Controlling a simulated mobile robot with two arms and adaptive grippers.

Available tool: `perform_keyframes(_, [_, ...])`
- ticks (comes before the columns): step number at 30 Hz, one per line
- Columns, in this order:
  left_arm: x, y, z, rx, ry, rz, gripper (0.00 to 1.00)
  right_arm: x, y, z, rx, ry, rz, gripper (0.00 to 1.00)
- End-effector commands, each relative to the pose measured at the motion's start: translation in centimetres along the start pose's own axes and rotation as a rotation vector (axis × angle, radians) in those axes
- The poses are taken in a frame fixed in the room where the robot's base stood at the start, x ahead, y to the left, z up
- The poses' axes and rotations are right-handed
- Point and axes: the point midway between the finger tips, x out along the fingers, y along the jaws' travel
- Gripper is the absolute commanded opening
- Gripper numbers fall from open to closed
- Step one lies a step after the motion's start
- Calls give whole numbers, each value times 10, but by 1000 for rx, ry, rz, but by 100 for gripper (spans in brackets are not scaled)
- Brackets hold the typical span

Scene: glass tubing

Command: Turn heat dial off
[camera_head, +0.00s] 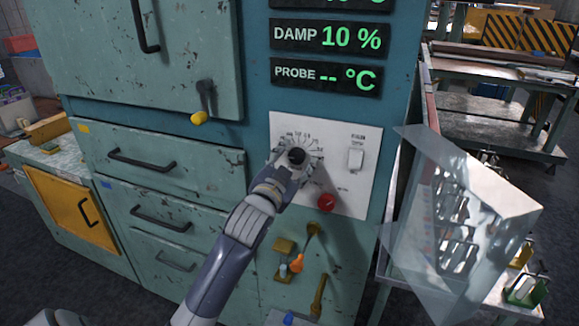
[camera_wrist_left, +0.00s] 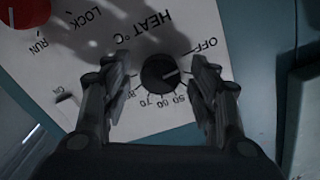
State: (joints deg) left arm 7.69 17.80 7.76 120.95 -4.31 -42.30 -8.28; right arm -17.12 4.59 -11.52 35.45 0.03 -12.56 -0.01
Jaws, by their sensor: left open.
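The black heat dial (camera_wrist_left: 160,73) sits on a white panel (camera_wrist_left: 160,122) under the words HEAT °C. Its pale pointer line faces right in the left wrist view, between the OFF mark (camera_wrist_left: 207,45) and the low numbers; the exact setting is hard to read. My left gripper (camera_wrist_left: 159,66) is open, with one finger on each side of the dial and gaps showing. In the head view my left gripper (camera_head: 288,164) is at the dial's printed scale (camera_head: 298,140) and partly covers it. My right gripper is not in view.
A red knob (camera_head: 326,203) lies below the dial, and a white switch (camera_head: 355,158) is to its right. Yellow and orange handles (camera_head: 297,263) hang lower on the cabinet.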

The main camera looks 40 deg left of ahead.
Motion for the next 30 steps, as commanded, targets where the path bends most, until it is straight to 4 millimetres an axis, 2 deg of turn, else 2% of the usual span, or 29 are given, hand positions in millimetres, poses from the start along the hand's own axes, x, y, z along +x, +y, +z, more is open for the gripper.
perform_keyframes(5, [-22,1,1,0,-2,1,54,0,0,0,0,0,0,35])
perform_keyframes(12, [-74,1,2,0,-3,1,54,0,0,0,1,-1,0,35])
perform_keyframes(18, [-105,1,1,-1,-3,2,54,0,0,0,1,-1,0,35])
perform_keyframes(23, [-116,0,1,-1,-2,1,54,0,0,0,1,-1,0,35])
perform_keyframes(30, [-118,0,1,-1,-1,0,54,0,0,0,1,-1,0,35])
